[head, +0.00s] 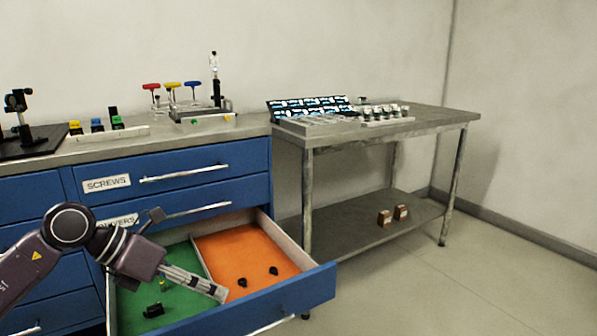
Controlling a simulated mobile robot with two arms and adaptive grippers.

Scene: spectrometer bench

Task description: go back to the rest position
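My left gripper (222,294) reaches in from the left, over the open drawer (320,285). Its grey and black fingers point down and to the right, across the divider between the green and orange compartments. I see the fingers nearly side-on, so I cannot tell whether they are apart or together. No held object stands out at the tips. My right gripper is not in view.
Small black parts lie in the green compartment (135,310) and the orange compartment (240,250). Blue cabinet (240,195) carries hex keys (172,86) and optics on top. A metal table (440,118) stands right; floor (480,280) there is clear.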

